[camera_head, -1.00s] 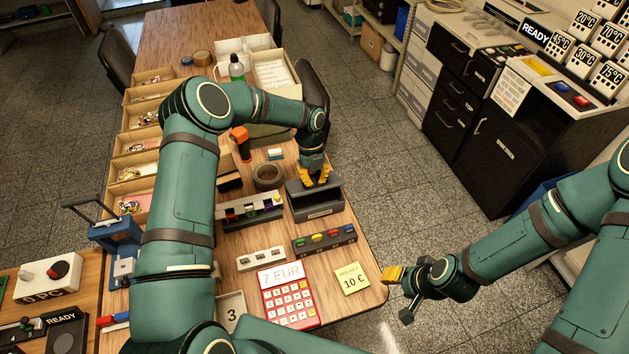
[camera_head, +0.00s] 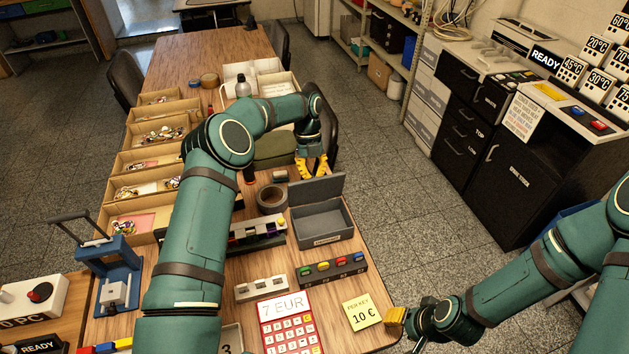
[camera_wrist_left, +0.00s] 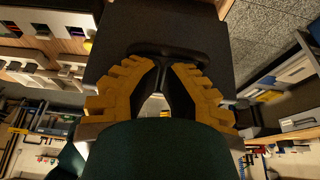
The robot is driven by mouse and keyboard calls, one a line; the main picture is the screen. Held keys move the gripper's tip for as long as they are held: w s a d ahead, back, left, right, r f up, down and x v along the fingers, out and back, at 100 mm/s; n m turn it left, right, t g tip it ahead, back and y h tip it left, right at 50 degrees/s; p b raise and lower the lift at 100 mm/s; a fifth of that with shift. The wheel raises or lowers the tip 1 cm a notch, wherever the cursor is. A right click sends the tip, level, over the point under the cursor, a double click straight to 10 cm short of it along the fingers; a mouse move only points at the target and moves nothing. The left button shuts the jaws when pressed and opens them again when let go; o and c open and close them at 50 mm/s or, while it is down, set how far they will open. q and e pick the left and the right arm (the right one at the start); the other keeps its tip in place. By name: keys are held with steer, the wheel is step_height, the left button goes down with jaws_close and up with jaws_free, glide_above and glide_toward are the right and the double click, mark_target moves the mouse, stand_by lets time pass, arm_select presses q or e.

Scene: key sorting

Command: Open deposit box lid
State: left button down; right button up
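The grey deposit box (camera_head: 326,238) stands on the table's right side, its inside visible from above. Its dark lid (camera_head: 318,188) is raised and stands steeply along the far side. My left gripper (camera_head: 312,174) points down just behind the lid. Whether it touches the lid is hard to tell. In the left wrist view its yellow-backed fingers (camera_wrist_left: 165,66) converge and the dark tips look together, against a dark surface. Nothing held shows clearly. My right gripper (camera_head: 408,328) is off the table's right edge, away from the box; its finger gap is unclear.
A tape roll (camera_head: 272,198) lies left of the box. A button strip (camera_head: 333,267), a red keypad (camera_head: 287,325) and a yellow price card (camera_head: 361,313) lie in front. Key trays (camera_head: 150,188) line the left. Floor is open to the right.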

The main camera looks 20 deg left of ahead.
arm_select(q)
steer(key=shift+w+a+f, duration=0.25)
stand_by(0.5)
